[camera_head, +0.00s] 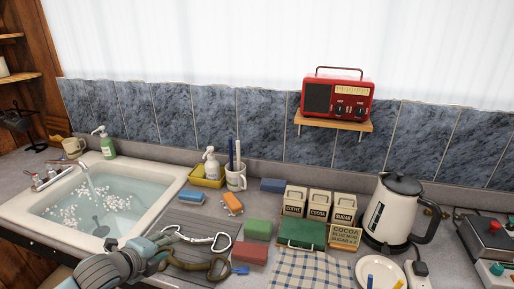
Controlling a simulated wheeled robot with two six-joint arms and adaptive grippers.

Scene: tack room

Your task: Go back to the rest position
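My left gripper (224,254) reaches in from the lower left, over the dark ribbed drainboard (220,228) beside the sink. Its two fingers are spread apart, with nothing visible between them. My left arm (108,268) crosses the front edge of the sink. My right gripper is not in view.
A water-filled sink (150,195) lies at left. Sponges, including a green one (258,229) and a red one (250,252), lie right of the gripper. Canisters (319,203), a kettle (395,213), a checked cloth (312,270) and a plate (380,270) crowd the right. A red radio (338,95) sits on a shelf.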

